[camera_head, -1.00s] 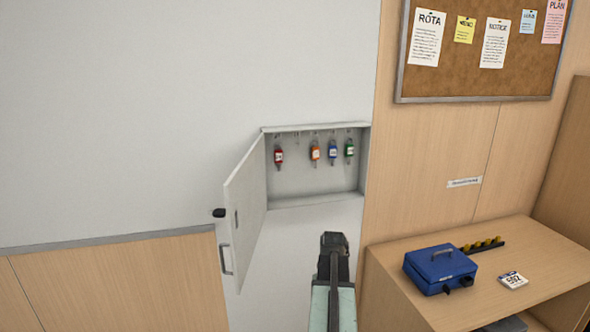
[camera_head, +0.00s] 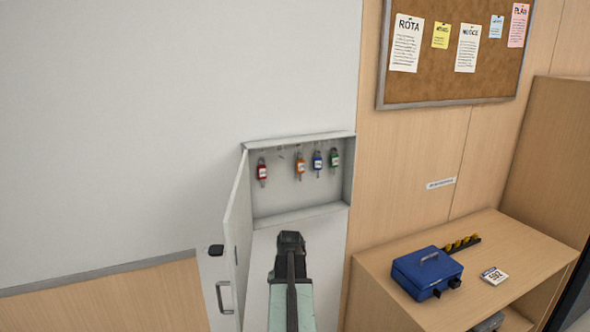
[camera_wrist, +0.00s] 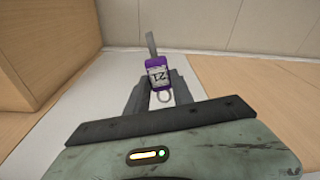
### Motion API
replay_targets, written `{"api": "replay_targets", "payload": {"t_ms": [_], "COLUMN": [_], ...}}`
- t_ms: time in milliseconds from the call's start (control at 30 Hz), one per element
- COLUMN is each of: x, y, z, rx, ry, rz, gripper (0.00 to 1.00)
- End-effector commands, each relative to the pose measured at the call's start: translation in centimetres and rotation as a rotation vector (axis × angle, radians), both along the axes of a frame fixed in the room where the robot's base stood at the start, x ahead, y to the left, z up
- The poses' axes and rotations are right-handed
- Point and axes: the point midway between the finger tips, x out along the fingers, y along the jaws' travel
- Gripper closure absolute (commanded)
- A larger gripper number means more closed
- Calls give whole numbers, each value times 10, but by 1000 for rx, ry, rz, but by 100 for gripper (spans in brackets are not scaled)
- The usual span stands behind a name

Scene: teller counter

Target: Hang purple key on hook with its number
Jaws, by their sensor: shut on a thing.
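In the wrist view the purple key (camera_wrist: 158,73) sits between the fingertips of my gripper (camera_wrist: 157,88), which is shut on it. Its white label appears to read 21, and a metal ring shows on the side towards my wrist. In the head view my gripper (camera_head: 290,243) is below and in front of the open key cabinet (camera_head: 298,212); the purple key is hidden there. Red (camera_head: 262,170), orange (camera_head: 299,166), blue (camera_head: 318,162) and green (camera_head: 335,159) keys hang in the cabinet. A hook (camera_head: 281,153) between red and orange is bare. The hook numbers are too small to read.
The cabinet door (camera_head: 238,235) stands open on the left, its handle facing outward. A wooden counter at right (camera_head: 500,232) holds a blue cash box (camera_head: 427,271) and a small number card (camera_head: 494,275). A cork board (camera_head: 455,70) hangs above.

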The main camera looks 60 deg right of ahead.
Motion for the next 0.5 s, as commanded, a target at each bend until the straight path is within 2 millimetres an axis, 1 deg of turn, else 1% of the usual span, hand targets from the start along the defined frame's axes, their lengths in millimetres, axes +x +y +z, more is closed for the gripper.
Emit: {"api": "replay_targets", "payload": {"t_ms": [33, 67, 100, 167, 200, 233, 267, 300, 367, 400, 467, 500], "x": [11, 20, 30, 43, 49, 53, 56, 59, 61, 60, 57, 53], "y": [-6, -10, -17, -29, -37, -43, -49, -58, -71, -80, -93, -101], "z": [41, 57, 79, 113, 137, 156, 174, 200, 238, 263, 297, 317], "rx": [-28, -49, -78, -123, -154, -178, -202, -234, -287, -322, -377, -412], "ry": [-79, -139, -225, -355, -441, -504, -564, -639, -745, -806, -886, -929], "rz": [15, 25, 33, 36, 32, 26, 18, 2, -29, -54, -95, -122], "gripper": [100, 100, 100, 100, 100, 100, 100, 100, 100, 100, 100, 100]}}
